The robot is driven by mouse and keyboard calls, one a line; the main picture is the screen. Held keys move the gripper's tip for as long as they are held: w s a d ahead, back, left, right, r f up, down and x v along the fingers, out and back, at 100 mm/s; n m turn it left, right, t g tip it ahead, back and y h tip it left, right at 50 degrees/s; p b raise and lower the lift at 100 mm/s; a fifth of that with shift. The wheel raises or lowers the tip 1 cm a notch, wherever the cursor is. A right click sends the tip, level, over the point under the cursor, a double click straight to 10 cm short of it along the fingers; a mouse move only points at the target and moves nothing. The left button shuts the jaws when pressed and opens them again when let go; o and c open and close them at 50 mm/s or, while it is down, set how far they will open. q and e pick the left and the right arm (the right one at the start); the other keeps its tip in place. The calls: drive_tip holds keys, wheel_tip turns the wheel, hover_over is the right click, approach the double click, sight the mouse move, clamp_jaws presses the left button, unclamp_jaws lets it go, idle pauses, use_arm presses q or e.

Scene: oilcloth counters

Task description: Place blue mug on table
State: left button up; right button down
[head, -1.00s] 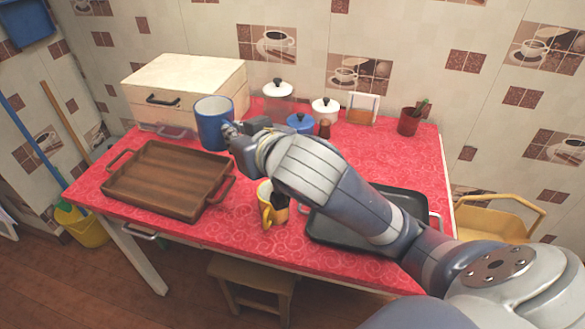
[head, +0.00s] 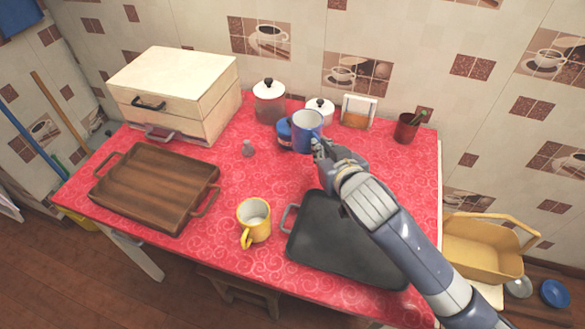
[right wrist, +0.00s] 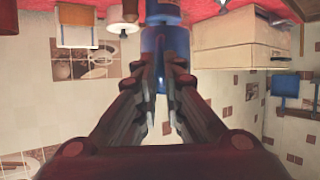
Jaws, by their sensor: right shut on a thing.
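The blue mug (head: 307,138) is upright with a pale inside, toward the back of the red table (head: 275,185). It overlaps a blue pot (head: 284,133) in the head view, and I cannot tell if its base is above the cloth. My right gripper (head: 317,148) is shut on the near side of the mug. In the right wrist view, the fingers (right wrist: 163,75) reach to the blue mug (right wrist: 153,45), which is partly hidden by them. My left gripper is not in view.
A yellow mug (head: 254,225) and a dark tray (head: 325,240) stand near the front edge. A wooden tray (head: 155,185) and a cream box (head: 180,90) are at left. White-lidded canisters (head: 269,105) and a red cup (head: 407,128) stand behind. Red cloth is clear mid-table.

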drive_tip(key=shift+n+y, duration=0.7)
drive_tip(key=a+f, duration=0.1)
drive_tip(key=f, duration=0.3)
drive_tip(key=a+f, duration=0.2)
drive_tip(key=f, duration=0.2)
drive_tip(key=s+a+f, duration=0.1)
drive_tip(key=f, duration=0.3)
drive_tip(key=shift+s+a+p, duration=0.1)
drive_tip(key=shift+a+p, duration=0.15)
drive_tip(key=shift+p, duration=0.1)
drive_tip(key=shift+f, duration=0.3)
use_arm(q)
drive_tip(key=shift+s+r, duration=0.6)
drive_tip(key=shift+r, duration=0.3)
use_arm(e)
drive_tip(key=shift+f, duration=0.1)
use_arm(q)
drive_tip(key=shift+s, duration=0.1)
use_arm(e)
drive_tip(key=shift+f, duration=0.25)
drive_tip(key=c, duration=1.7)
unclamp_jaws()
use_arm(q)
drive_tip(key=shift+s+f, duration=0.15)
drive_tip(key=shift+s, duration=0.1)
